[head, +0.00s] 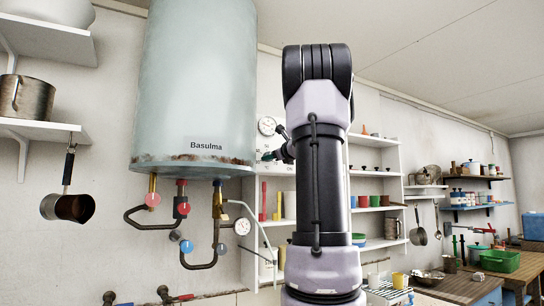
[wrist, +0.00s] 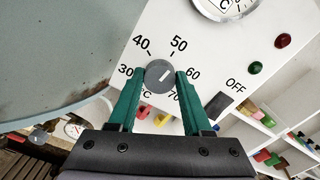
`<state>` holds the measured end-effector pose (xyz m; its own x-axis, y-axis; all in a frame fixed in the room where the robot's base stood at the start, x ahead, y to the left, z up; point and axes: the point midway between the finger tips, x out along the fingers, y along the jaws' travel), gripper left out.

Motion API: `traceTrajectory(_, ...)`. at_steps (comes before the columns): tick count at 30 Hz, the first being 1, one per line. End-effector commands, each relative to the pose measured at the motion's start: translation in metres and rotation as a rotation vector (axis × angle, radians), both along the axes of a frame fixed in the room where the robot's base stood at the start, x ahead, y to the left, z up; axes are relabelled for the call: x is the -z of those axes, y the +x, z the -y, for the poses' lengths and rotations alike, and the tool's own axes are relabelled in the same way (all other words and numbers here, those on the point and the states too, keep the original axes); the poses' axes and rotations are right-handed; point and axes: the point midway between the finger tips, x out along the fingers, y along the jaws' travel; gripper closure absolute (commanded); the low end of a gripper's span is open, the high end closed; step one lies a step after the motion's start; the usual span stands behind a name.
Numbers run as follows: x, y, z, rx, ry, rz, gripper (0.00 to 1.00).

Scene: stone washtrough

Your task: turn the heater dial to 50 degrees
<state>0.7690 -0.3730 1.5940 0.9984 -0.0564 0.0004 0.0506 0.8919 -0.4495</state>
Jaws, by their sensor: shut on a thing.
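The heater dial (wrist: 159,76) is a round dark grey knob on a white panel (wrist: 140,60), ringed by the marks 30, 40, 50, 60 and 70. Its short white pointer line slants up and right, seemingly between 50 and 60. My gripper (wrist: 160,80) has its green fingers shut on the dial's left and right sides. In the head view my gripper (head: 275,154) reaches the panel from the right, and the dial is hidden there. The heater (head: 195,85) is a pale blue-grey tank marked Basulma with a rusty lower rim.
A dark switch (wrist: 218,104) marked OFF, a red lamp (wrist: 282,41), a green lamp (wrist: 254,67) and a round gauge (wrist: 222,5) sit near the dial. Pipes with a red valve (head: 182,208) hang below the tank. Shelves (head: 375,175) of cups stand behind my arm.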

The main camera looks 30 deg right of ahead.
Motion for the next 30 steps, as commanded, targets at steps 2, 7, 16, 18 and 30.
traceTrajectory(2,-0.001,0.000,0.000,0.002,-0.059,-0.002,1.00)
traceTrajectory(7,-0.001,-0.001,0.001,0.003,-0.113,-0.005,1.00)
traceTrajectory(16,-0.001,-0.001,0.001,0.004,-0.112,-0.005,0.20)
traceTrajectory(18,-0.001,-0.001,0.001,0.003,-0.111,-0.005,0.20)
traceTrajectory(30,-0.002,-0.014,0.000,0.002,-0.110,-0.004,0.20)
